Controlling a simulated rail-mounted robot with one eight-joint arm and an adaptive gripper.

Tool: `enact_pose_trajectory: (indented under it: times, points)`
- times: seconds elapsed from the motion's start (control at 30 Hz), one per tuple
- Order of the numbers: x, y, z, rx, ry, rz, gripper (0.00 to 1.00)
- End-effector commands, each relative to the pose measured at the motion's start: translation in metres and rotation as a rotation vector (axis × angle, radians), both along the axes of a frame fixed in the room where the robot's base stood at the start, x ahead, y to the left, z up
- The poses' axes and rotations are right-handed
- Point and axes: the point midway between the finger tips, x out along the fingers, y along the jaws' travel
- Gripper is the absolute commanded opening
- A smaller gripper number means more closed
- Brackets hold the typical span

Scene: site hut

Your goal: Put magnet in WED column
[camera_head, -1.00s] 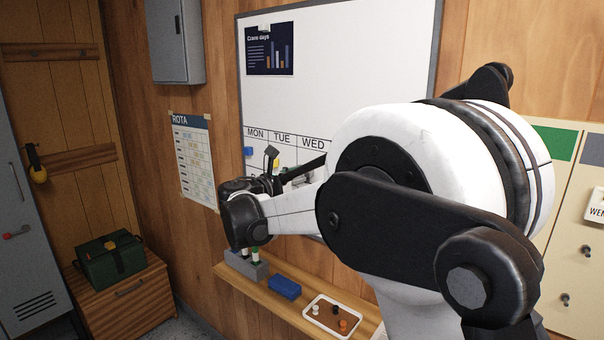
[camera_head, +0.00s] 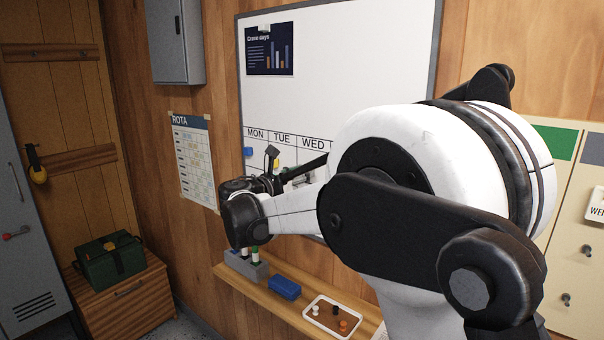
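The whiteboard (camera_head: 335,75) hangs on the wooden wall, with columns headed MON, TUE and WED (camera_head: 313,143) along its lower part. A blue magnet (camera_head: 248,151) sits in the MON column. My gripper (camera_head: 285,178) is in front of the lower board, around the TUE and WED columns.
A shelf (camera_head: 268,308) below the board bears a grey marker holder (camera_head: 240,266), a blue block (camera_head: 285,288) and a white tray (camera_head: 322,328) with small coloured pieces. A rota sheet (camera_head: 193,160) hangs left. A green box (camera_head: 108,258) stands on a wooden cabinet.

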Motion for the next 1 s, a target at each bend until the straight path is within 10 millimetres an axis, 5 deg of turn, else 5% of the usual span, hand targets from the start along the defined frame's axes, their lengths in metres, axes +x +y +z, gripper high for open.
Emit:
enact_pose_trajectory:
  times: [1.0]
  points:
    - [0.0087,-0.0060,0.0000,0.000,0.000,0.000,0.00]
